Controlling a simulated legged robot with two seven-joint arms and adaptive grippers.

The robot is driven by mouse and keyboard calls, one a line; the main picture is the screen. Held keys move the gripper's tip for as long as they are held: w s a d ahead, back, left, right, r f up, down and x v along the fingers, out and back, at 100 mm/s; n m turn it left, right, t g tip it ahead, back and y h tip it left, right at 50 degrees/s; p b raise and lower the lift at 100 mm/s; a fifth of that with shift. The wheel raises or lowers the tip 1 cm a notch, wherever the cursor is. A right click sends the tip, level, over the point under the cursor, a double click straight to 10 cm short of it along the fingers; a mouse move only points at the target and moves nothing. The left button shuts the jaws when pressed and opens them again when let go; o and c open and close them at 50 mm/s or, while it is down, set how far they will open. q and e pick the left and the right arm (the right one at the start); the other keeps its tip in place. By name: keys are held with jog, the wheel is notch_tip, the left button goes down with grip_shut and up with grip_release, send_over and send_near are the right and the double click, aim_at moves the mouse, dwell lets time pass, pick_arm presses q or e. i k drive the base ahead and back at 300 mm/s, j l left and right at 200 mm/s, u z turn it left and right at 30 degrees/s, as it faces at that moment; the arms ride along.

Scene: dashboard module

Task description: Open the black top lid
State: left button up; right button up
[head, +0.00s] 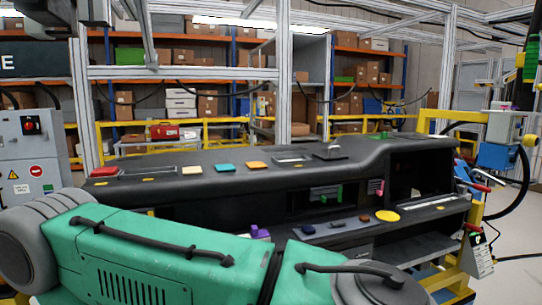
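The black dashboard module (225,180) runs across the middle of the head view, with its long top surface facing up. A small dark raised piece with a light handle-like part (331,153) sits on the top, right of the middle. It may be the black top lid, but I cannot tell for sure. It looks flat on the surface. Neither of my grippers is in view. A large green arm link of mine crosses the lower left foreground and hides the front left of the module.
Colored pads lie on the module's top: red (104,171), cream (192,171), teal (225,168) and orange (257,165). A lower shelf holds a yellow disc (387,216) and small blocks. A yellow frame (468,118) stands at the right. Shelves of boxes (200,57) stand behind.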

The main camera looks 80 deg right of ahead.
aim_at(329, 155)
jog(key=z, duration=2.85)
